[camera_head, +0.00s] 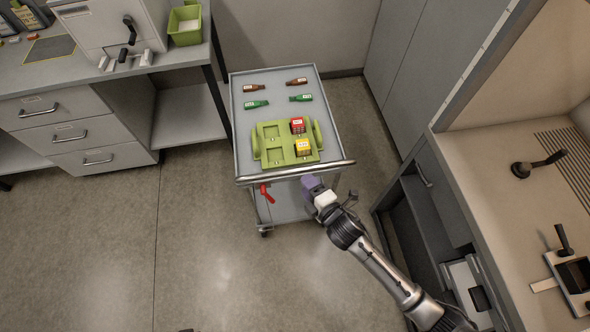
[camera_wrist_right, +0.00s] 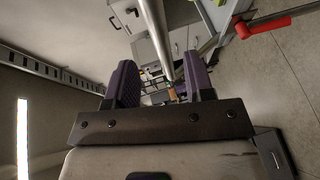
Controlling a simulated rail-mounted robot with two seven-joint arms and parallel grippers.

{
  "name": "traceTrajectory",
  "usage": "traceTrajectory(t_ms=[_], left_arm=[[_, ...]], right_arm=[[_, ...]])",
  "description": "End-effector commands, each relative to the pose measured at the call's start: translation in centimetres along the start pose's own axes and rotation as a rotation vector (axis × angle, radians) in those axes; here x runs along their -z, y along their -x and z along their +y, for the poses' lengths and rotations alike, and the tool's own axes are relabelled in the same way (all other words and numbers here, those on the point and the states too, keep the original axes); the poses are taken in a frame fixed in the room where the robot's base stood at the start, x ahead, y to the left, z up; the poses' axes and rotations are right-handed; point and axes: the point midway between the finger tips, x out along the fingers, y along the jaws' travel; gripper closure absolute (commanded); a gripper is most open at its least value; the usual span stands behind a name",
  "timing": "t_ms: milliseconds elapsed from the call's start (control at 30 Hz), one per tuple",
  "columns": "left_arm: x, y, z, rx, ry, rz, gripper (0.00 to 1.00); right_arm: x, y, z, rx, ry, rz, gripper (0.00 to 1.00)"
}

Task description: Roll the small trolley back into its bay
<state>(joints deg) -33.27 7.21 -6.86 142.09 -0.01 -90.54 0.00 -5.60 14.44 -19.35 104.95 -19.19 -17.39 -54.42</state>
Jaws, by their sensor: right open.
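The small trolley (camera_head: 240,117) is a grey two-deck cart standing on the floor in the middle of the head view. Its metal push handle (camera_head: 280,173) runs along its near edge. A red lever (camera_head: 267,193) sits below the handle, and also shows in the right wrist view (camera_wrist_right: 264,27). My right gripper (camera_head: 313,184) is at the right part of the handle. Its purple fingers are open. In the right wrist view the handle bar (camera_wrist_right: 156,32) runs toward the gap between the fingers; I cannot tell whether they touch. My left gripper is out of view. I cannot identify the bay for certain.
The trolley's top carries a green holder (camera_head: 270,156) with a red and a yellow box, plus several small bottles. A bench with drawers (camera_head: 55,110) stands left, close to the trolley. Cabinets and a counter (camera_head: 490,165) stand right. Floor is clear at the lower left.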

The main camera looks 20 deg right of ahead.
Motion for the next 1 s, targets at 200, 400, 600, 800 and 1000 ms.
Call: traceTrajectory(t_ms=[200,400,600,800,1000], left_arm=[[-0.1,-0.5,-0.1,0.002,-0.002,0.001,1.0],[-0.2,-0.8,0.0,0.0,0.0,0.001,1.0],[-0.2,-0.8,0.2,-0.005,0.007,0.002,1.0],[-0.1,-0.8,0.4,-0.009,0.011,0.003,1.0],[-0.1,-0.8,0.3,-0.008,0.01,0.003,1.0]], right_arm=[[0.0,-3.9,-0.1,0.0,-0.002,-0.001,0.52],[0.0,-6.2,-0.1,0.001,-0.002,-0.001,0.52],[0.0,-7.2,-0.1,0.001,-0.001,0.0,0.52],[0.0,-7.5,0.0,0.001,-0.002,0.0,0.52],[0.0,-7.4,0.0,0.001,-0.002,0.0,0.56]])
